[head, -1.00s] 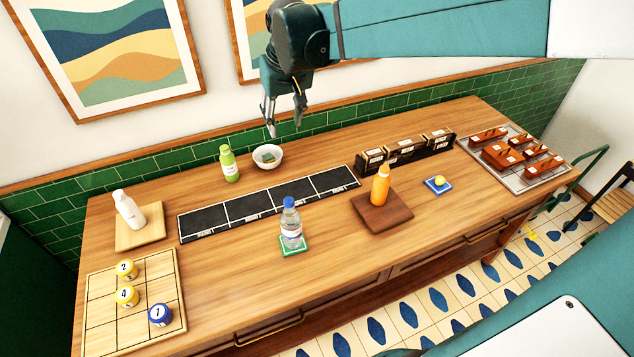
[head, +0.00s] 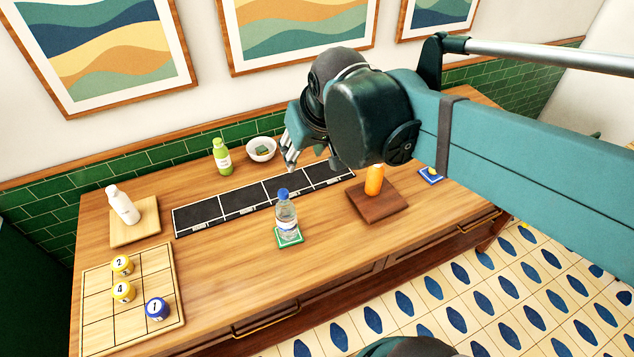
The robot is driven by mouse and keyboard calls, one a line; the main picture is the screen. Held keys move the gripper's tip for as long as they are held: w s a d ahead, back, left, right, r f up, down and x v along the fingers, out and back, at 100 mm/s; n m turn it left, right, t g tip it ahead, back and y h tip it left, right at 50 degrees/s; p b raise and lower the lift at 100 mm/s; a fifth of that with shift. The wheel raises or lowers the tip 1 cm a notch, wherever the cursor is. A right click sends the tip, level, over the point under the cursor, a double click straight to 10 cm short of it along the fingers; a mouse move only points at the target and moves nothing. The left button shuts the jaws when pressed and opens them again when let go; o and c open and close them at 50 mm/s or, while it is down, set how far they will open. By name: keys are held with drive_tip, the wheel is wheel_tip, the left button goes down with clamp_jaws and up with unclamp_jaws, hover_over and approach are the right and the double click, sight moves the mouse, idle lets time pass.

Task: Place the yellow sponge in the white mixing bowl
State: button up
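The white mixing bowl (head: 261,143) stands upright at the back of the wooden counter, right of a green bottle. A small block with a dark green top (head: 262,149) lies inside the bowl; it may be the sponge, but its yellow side is not clear. My gripper (head: 289,166) is just right of and in front of the bowl in the picture, pointing down near the black mat. Its fingers are small and seen at an angle, so their opening is unclear. I see nothing held between them.
The green bottle (head: 221,156) stands left of the bowl. A water bottle (head: 286,218), an orange bottle (head: 374,181) on a brown board, and a white bottle (head: 123,205) stand around the black mat (head: 190,220). My arm hides the counter's right part.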

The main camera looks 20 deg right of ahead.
drive_tip(key=s+f+t, duration=0.1)
drive_tip(key=s+f, duration=0.2)
drive_tip(key=s, duration=0.5)
drive_tip(key=shift+f, duration=0.4)
wheel_tip(320, 180, down, 8)
drive_tip(key=b, duration=0.8)
idle(0.9)
